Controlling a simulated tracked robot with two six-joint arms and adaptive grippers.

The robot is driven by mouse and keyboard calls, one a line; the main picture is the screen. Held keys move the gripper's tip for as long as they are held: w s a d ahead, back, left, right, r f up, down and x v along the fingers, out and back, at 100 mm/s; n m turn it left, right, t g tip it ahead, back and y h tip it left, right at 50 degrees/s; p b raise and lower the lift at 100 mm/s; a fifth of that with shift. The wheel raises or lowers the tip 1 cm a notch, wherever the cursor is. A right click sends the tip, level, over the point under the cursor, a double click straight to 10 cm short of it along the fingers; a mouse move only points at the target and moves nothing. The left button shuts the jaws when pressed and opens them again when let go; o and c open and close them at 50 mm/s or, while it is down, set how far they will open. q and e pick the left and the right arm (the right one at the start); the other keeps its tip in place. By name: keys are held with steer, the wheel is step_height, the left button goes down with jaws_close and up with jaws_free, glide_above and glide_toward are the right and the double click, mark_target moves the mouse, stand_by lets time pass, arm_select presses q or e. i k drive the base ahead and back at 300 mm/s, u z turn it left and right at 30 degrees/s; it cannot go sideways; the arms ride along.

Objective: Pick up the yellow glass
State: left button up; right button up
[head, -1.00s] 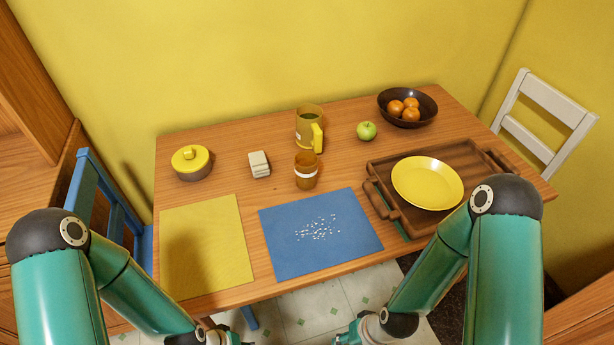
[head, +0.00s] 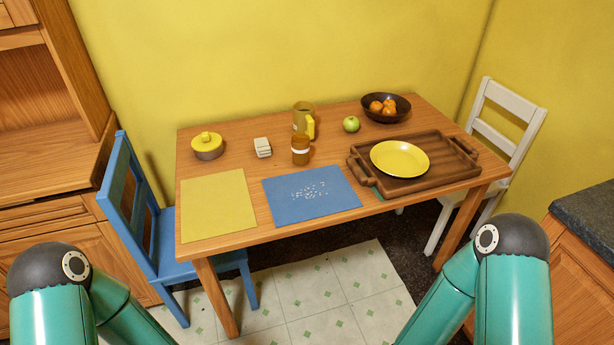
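An amber-yellow glass (head: 300,150) with a white band stands upright on the wooden table, just behind the blue mat. Directly behind it is a taller amber-yellow jug (head: 300,118) with a bright yellow handle on its right; the glass overlaps its lower part. I cannot tell what is inside the glass. My two arms show at the lower left and lower right, short of the table in the picture. Both grippers are below the picture edge, out of view.
The table (head: 225,240) also bears a yellow mat (head: 217,205), blue mat (head: 330,200) with white crumbs, lidded pot (head: 207,150), pale block stack (head: 262,148), green apple (head: 351,124), fruit bowl (head: 398,115), and tray (head: 450,170) with yellow plate (head: 400,153). A blue chair (head: 120,190) stands left.

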mark_target(301, 142)
steer(key=z, duration=0.1)
steer(key=k, duration=0.45)
steer(key=z, duration=0.55)
steer(key=i, duration=0.95)
steer(key=z, duration=0.05)
